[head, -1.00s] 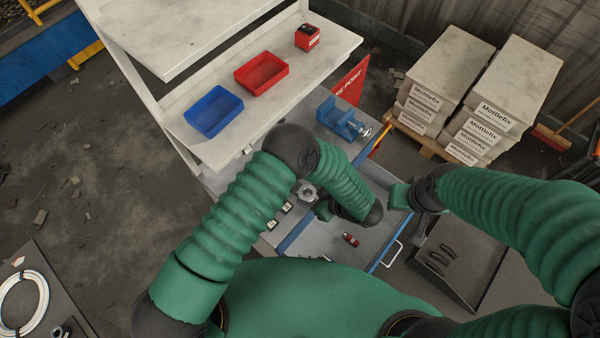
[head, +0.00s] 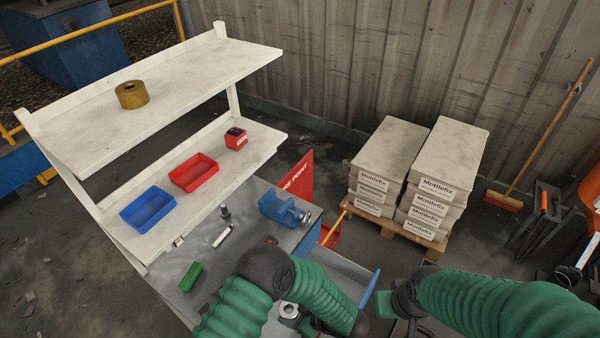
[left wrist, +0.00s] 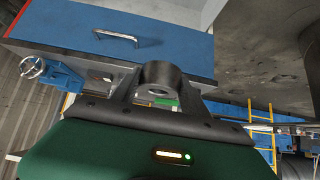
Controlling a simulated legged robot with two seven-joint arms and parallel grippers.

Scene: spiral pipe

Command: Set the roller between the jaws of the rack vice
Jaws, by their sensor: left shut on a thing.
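The blue rack vice (head: 280,208) stands on the grey bench top, with a metal handwheel at its right end. It also shows at the left of the left wrist view (left wrist: 62,78). A grey ring-shaped piece, which I take for the roller (head: 289,310), sits at my left gripper (head: 308,324), low in the head view and apart from the vice. In the left wrist view it is a dark cylinder with a hole (left wrist: 157,71), held by the gripper.
Above the bench are two white shelves with a brass ring (head: 132,94), a blue bin (head: 148,210), a red bin (head: 193,173) and a small red box (head: 236,139). A green block (head: 190,277) and a white cylinder (head: 222,236) lie on the bench. Stacked boxes (head: 432,190) stand right.

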